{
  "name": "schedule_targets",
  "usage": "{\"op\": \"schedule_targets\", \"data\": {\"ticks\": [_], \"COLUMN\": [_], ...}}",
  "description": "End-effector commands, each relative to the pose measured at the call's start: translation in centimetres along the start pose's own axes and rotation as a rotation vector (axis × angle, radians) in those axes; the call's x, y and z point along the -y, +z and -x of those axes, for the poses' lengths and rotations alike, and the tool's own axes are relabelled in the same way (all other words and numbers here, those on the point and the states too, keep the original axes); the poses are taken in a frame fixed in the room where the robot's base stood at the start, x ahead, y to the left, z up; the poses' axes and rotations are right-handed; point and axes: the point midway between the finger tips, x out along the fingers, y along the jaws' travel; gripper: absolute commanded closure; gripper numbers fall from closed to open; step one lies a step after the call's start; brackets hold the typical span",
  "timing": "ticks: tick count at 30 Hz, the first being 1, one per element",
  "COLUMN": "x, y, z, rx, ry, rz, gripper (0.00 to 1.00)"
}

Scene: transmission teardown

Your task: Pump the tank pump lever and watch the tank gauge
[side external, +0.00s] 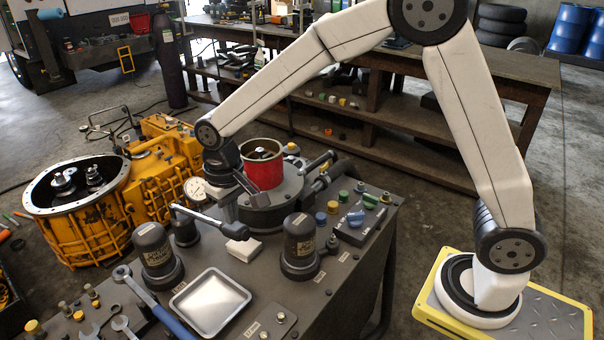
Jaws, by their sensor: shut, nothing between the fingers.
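The tank gauge (197,190) is a small round white dial left of my gripper; its needle is too small to read. My gripper (248,187) is shut and empty, close above the lever and in front of the red canister (263,168). I cannot tell whether its fingertips touch anything. The canister stands on a dark grey round base (285,203). My gripper hides part of the base.
Two dark cylinders (157,252) (300,245) stand on the grey bench, with a metal tray (211,302) between them. A white block (243,250) lies below the lever. Pipes and coloured knobs (355,216) crowd the right. A yellow transmission housing (100,215) stands at left.

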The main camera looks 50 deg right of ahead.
Motion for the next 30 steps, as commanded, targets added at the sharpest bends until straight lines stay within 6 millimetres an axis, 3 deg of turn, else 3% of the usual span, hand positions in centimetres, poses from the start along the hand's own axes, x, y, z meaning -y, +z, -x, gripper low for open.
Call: {"op": "schedule_targets", "data": {"ticks": [30], "x": [0.0], "y": [0.0], "z": [-7.2], "rx": [0.001], "ry": [0.001], "rz": [0.0], "gripper": [1.0]}}
